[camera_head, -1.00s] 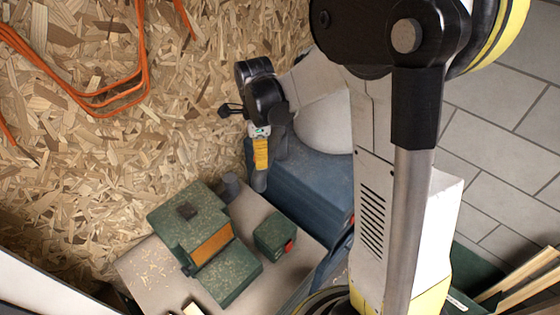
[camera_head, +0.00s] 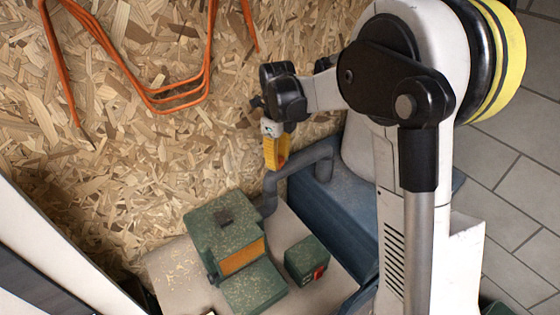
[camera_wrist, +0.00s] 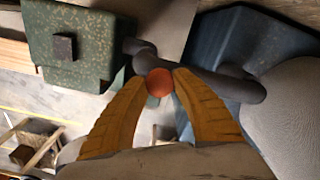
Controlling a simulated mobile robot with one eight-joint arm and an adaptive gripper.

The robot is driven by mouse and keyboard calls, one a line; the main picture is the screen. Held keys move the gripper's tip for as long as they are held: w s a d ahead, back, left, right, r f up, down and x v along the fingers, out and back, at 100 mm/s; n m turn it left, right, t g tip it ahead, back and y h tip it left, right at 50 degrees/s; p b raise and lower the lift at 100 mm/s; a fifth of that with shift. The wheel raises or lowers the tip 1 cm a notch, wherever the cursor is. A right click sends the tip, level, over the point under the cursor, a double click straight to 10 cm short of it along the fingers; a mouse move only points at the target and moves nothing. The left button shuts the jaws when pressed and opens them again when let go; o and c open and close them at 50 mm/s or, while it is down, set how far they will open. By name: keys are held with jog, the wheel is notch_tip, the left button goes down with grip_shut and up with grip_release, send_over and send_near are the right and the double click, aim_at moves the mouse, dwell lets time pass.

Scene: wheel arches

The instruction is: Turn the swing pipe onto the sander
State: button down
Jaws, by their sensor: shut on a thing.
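The swing pipe (camera_head: 297,168) is a dark grey bent tube. It reaches left from the blue unit, and its end bends down beside the sander. My gripper (camera_head: 275,166) has yellow fingers and is shut on the pipe near its bend, above the sander's back right corner. In the wrist view the fingers (camera_wrist: 160,76) close around an orange-red round knob (camera_wrist: 160,84), with the pipe (camera_wrist: 228,84) just beyond. The sander (camera_head: 218,226) is a speckled green machine with an orange face. A grey port (camera_head: 268,207) shows at its right side. I cannot tell whether pipe end and port touch.
A small green box with a red switch (camera_head: 307,260) stands on the pale bench (camera_head: 170,277). The blue unit (camera_head: 345,215) is at its right. Orange cables (camera_head: 150,100) hang on the chipboard wall behind. Tiled floor (camera_head: 515,145) lies at the right.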

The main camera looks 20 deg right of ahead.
jog(key=c, duration=1)
grip_release()
jog(key=shift+d, duration=0.1)
jog(key=shift+o, duration=0.2)
notch_tip(320, 180, up, 12)
